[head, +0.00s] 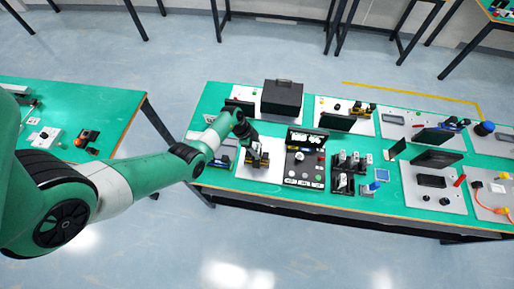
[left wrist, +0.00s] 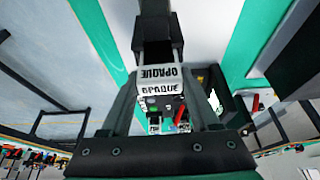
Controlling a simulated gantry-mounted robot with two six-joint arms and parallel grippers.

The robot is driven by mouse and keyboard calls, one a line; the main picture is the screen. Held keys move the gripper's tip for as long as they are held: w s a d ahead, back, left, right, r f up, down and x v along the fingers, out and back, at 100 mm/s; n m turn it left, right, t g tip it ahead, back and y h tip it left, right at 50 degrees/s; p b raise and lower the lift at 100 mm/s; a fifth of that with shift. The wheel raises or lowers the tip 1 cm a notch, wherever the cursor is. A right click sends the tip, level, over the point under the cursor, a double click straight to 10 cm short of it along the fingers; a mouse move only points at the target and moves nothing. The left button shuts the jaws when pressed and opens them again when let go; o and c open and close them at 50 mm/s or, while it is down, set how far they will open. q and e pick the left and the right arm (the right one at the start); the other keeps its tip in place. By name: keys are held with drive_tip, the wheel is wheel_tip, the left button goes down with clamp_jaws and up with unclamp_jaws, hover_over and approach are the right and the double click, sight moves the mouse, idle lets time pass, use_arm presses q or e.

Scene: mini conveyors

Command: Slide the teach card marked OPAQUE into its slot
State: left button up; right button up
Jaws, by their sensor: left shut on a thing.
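A pale card with OPAQUE in dark letters (left wrist: 160,73) shows in the left wrist view. It sits between the two dark fingers of my left gripper (left wrist: 162,92), which is shut on it. In the head view my left gripper (head: 253,146) is low over the white plate (head: 244,172) near the table's left end, at a small dark and yellowish device. The card cannot be made out there. In the wrist view a dark block (left wrist: 155,30) lies just beyond the card. I cannot tell whether the card touches it, and no slot is clearly visible. My right gripper is not in view.
A control panel (head: 304,165) with buttons and a lit screen stands just right of my left gripper. A black case (head: 283,97) stands behind. Black holders with cards (head: 346,172) and several other stations fill the green table (head: 215,97) to the right.

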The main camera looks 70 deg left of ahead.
use_arm(q)
drive_tip(key=shift+f+b, duration=0.4)
drive_tip(key=shift+f, duration=0.2)
drive_tip(key=o, duration=1.4)
drive_tip(key=shift+o, duration=0.2)
drive_tip(key=p+v, duration=0.5)
drive_tip(key=v, duration=0.6)
drive_tip(key=shift+r+p, duration=0.3)
drive_tip(key=shift+p, duration=0.05)
